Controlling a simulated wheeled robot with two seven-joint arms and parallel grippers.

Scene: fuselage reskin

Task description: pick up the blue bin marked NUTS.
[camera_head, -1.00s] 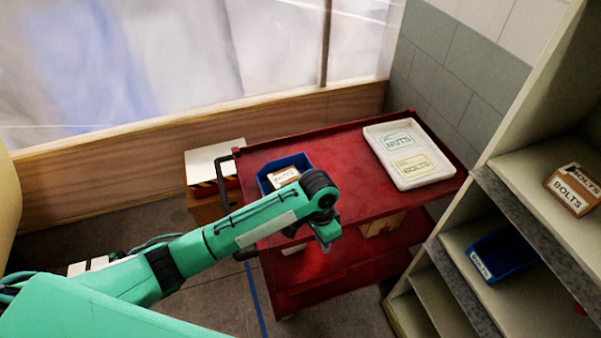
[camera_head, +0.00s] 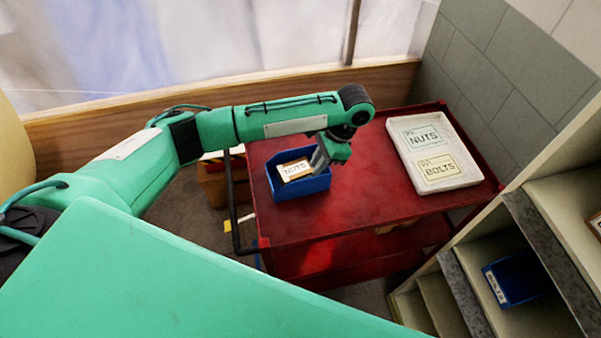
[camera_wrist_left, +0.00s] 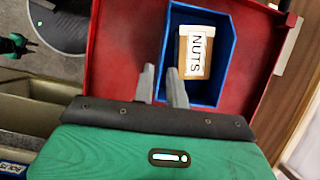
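The blue bin (camera_head: 303,188) stands upright on the red cart's top, holding a brown box labelled NUTS (camera_head: 295,169). In the left wrist view the bin (camera_wrist_left: 226,60) and NUTS box (camera_wrist_left: 195,52) lie just beyond my fingers. My left gripper (camera_head: 321,158) points down at the bin's right side. In the left wrist view its two fingers (camera_wrist_left: 162,85) are apart, one on each side of the line of the bin's near side wall. Contact with the wall cannot be told. A small green and dark part, seemingly my right gripper (camera_wrist_left: 28,45), shows at the left wrist view's edge.
The red cart (camera_head: 365,190) also carries a white tray (camera_head: 412,140) marked NUTS and BOLTS at its right. A shelf unit (camera_head: 565,205) with a blue bin (camera_head: 515,278) stands at the right. The cart's handle (camera_head: 234,205) is at its left end.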

